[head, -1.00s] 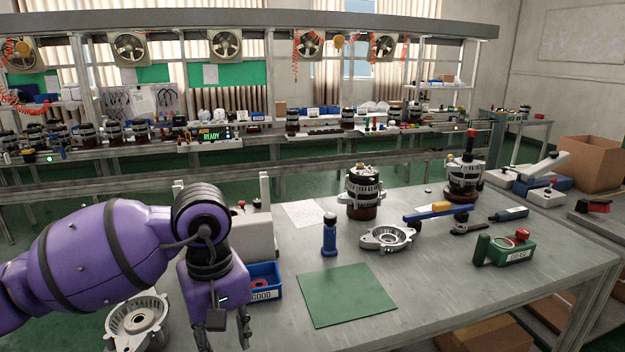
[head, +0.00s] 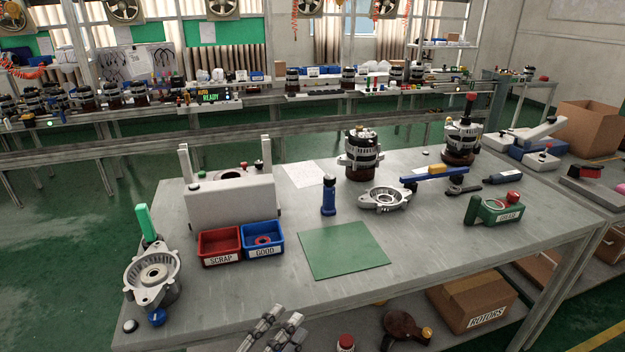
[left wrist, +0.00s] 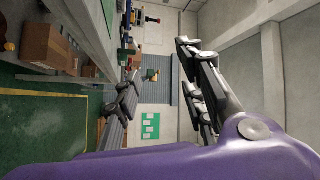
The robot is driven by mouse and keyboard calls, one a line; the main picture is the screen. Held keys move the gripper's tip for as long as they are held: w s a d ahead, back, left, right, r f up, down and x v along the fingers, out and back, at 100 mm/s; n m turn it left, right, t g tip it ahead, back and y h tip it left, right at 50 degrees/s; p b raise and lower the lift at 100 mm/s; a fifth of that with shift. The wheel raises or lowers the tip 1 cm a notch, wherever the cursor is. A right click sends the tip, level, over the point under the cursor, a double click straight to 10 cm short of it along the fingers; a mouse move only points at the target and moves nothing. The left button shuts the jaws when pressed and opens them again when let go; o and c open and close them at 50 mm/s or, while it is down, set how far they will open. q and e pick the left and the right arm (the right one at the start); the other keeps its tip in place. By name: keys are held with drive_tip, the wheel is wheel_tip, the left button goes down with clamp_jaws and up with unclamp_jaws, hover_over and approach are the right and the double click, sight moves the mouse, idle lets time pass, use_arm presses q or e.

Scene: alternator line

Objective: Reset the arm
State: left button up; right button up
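My left gripper (head: 287,313) shows at the bottom edge of the head view, in front of the workbench's near edge. Only its grey fingers show there; the rest of the arm is out of that view. In the left wrist view its two fingers (left wrist: 158,58) stand well apart with nothing between them. My purple arm shell (left wrist: 190,160) fills the bottom of that view. My right gripper is in neither view.
The workbench (head: 420,260) carries a green mat (head: 343,250), a red SCRAP bin (head: 219,246), a blue GOOD bin (head: 263,239), a metal housing (head: 153,275) and an alternator (head: 361,155). A ROTORS box (head: 472,302) sits below. Open floor lies left.

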use_arm(q)
drive_tip(key=s+a+f+n+g+y, duration=0.1)
drive_tip(key=s+a+f+n+y, duration=0.35)
drive_tip(key=f+n, duration=0.3)
drive_tip(key=s+a+f+n+g+y, duration=0.1)
drive_tip(key=s+a+f+n+y, duration=0.2)
drive_tip(key=a+f+n+y, duration=0.4)
drive_tip(key=s+a+f+n+g, duration=0.1)
drive_tip(key=s+f+n+g, duration=0.1)
drive_tip(key=s+f, duration=0.4)
drive_tip(key=s+a+f+n+g+p, duration=0.1)
drive_tip(key=s+a+f+n+g, duration=0.1)
drive_tip(key=s+f, duration=0.3)
drive_tip(key=s+n+g, duration=0.1)
drive_tip(key=s, duration=0.2)
drive_tip(key=shift+a+f, duration=0.25)
drive_tip(key=shift+f, duration=0.15)
drive_tip(key=shift+n, duration=0.25)
